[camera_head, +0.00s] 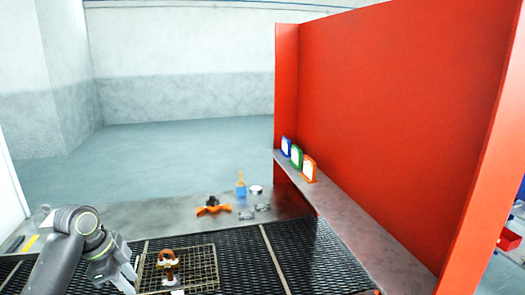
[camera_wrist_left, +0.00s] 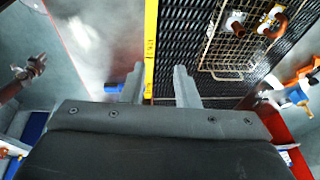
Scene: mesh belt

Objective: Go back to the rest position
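My left arm comes in at the bottom left of the head view, with the left gripper (camera_head: 128,277) low over the dark mesh belt, just left of a wire basket (camera_head: 213,271). In the left wrist view the two fingers of the left gripper (camera_wrist_left: 159,84) stand apart with nothing between them. The basket holds an orange-and-dark item (camera_head: 167,262) and a small pale piece. The basket also shows in the left wrist view (camera_wrist_left: 228,62), to the right of the fingers and apart from them. My right gripper is not seen.
Beyond the belt (camera_head: 323,262) lie an orange part (camera_head: 212,210), a blue container (camera_head: 241,190), a round tin (camera_head: 256,190) and small grey pieces. A red wall (camera_head: 400,110) with a ledge (camera_head: 345,215) and blue, green and orange frames bounds the right.

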